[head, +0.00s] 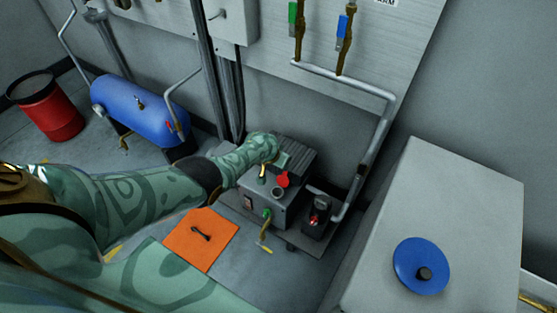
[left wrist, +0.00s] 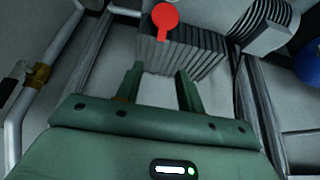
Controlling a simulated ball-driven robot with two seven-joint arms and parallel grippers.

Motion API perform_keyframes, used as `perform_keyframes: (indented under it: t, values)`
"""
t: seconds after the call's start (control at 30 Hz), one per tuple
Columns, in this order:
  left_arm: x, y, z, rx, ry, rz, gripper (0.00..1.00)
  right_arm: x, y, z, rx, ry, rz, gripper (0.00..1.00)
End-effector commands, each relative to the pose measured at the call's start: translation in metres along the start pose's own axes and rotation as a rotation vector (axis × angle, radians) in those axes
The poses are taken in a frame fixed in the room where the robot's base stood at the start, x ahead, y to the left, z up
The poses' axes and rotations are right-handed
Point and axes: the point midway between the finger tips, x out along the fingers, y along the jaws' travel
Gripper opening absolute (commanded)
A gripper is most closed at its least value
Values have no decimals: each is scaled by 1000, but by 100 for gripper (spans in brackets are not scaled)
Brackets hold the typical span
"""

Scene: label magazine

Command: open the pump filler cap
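The pump (head: 262,206) is a grey box with a finned block, standing on the floor plate. Its red cap (head: 283,180) is on top, beside a round ring with a dark middle (head: 278,192). The cap appears tilted up off this ring, but I cannot tell how it is joined. In the left wrist view the red cap (left wrist: 165,18) shows as a disc with a tab, beyond the fingertips. My left gripper (left wrist: 160,80) is open and empty, with the fins behind its fingers. In the head view this gripper (head: 283,161) is just behind the cap, partly hidden.
An orange mat (head: 185,243) with a dark tool lies in front of the pump. A small dark unit (head: 317,218) and a grey pipe (head: 372,145) stand to its right. A large grey cabinet (head: 420,190) fills the right. A blue tank (head: 137,108) and red drum (head: 60,118) stand at left.

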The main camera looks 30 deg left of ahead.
Motion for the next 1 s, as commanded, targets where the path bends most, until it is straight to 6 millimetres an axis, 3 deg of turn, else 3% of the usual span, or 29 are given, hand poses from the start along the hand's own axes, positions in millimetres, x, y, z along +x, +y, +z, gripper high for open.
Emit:
perform_keyframes:
  t: [0.03,0.23,0.87,0.97,1.0]
  values:
    - [-17,0,-5,0,4,0,38,-15,2,-5,0,12,4,63]
    - [-34,0,-2,-1,2,0,38,-32,4,-10,-1,23,9,63]
    - [-36,0,0,-1,0,0,38,-34,6,-9,-3,23,12,63]
    - [-36,-2,-7,-6,35,-9,38,-34,7,-10,-3,23,12,63]
    - [-38,-4,-17,4,78,-27,38,-34,7,-10,-3,23,12,63]
